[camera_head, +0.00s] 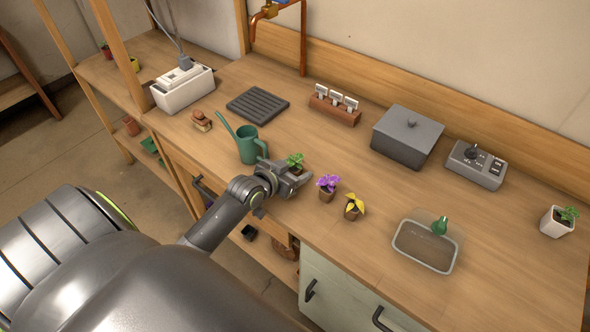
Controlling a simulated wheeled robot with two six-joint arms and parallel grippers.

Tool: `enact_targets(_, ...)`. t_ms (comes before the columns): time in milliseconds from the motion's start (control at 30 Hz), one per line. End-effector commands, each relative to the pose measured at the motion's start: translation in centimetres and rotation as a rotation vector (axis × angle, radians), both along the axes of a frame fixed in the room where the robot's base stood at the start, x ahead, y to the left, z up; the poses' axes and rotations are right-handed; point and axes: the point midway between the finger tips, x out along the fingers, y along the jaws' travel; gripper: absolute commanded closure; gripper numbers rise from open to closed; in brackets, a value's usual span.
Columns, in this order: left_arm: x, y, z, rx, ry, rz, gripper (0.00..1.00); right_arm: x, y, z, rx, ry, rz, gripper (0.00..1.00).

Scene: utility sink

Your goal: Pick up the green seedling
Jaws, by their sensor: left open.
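The green seedling (296,159) stands on the wooden counter, to the right of the green watering can. Its leaves show just beyond my left gripper; its lower part is hidden behind the gripper. My left gripper (301,181) is open, low over the counter at the near side of the seedling. I cannot tell whether the fingers touch it. My right gripper is not in view.
A purple flower (328,183) and a yellow flower (354,206) in small pots stand close to the right of the gripper. The watering can (248,145) stands close on the left. A clear tray (425,262) lies farther right. A grey lidded box (407,137) stands behind.

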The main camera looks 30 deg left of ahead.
Motion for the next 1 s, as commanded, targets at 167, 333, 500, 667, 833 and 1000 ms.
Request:
enact_targets(167, 0.61, -0.06, -0.33, 0.000, 0.000, 0.000, 0.39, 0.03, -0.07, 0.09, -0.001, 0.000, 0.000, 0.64)
enact_targets(333, 0.60, -0.05, -0.34, 0.001, 0.000, 0.000, 0.39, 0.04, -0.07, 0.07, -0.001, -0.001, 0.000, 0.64)
enact_targets(500, 0.58, -0.05, -0.34, 0.001, 0.000, 0.000, 0.60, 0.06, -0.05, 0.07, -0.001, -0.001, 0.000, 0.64)
enact_targets(667, 0.57, -0.03, -0.33, 0.001, 0.000, 0.000, 0.81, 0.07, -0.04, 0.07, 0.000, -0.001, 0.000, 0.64)
enact_targets(833, 0.57, -0.03, -0.31, 0.001, 0.000, 0.000, 0.88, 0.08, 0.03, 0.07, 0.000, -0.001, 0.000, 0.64)
enact_targets(1000, 0.60, -0.04, 0.17, 0.002, -0.002, -0.001, 0.88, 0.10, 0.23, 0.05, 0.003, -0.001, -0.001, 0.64)
